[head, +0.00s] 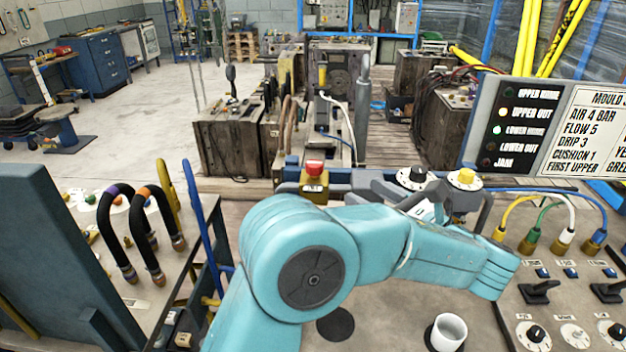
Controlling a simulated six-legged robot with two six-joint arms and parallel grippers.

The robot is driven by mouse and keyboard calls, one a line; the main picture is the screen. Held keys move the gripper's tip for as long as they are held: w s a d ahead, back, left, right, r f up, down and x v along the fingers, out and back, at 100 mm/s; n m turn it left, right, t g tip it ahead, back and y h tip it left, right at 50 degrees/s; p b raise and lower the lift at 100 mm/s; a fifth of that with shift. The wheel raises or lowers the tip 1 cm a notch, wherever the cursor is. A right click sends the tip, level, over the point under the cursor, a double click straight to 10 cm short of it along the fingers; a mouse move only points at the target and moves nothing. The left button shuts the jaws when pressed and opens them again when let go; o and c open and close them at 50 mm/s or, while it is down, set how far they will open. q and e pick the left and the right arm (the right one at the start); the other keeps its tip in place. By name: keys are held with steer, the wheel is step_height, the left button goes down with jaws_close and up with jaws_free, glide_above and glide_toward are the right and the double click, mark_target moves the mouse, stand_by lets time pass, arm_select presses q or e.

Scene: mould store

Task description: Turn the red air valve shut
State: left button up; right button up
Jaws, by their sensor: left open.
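A red knob (315,168) sits on a small yellow block with a white label, at the back edge of the bench in the head view. I cannot tell for sure whether it is the air valve or a push button, or how far it is turned. My teal left arm crosses the middle of the view. Dark grey parts of my left gripper (430,205) show behind the forearm, right of the red knob and apart from it. The gripper is open, and its fingertips are partly hidden. My right gripper is not in view.
A black dial (417,177) and a yellow dial (465,179) stand beyond my arm. Coloured hoses (545,215) and a switch panel (545,310) are at right. A white cup (448,332) stands in front. Black hoses (140,235) and a blue handle (203,215) are at left.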

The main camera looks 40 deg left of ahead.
mark_target(320, 167)
arm_select(q)
steer(key=a, duration=0.9)
steer(key=w+a, duration=0.1)
steer(key=a, duration=0.4)
steer(key=shift+a, duration=0.35)
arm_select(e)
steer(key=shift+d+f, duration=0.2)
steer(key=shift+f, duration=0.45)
arm_select(q)
steer(key=shift+a, duration=0.1)
steer(key=c, duration=0.9)
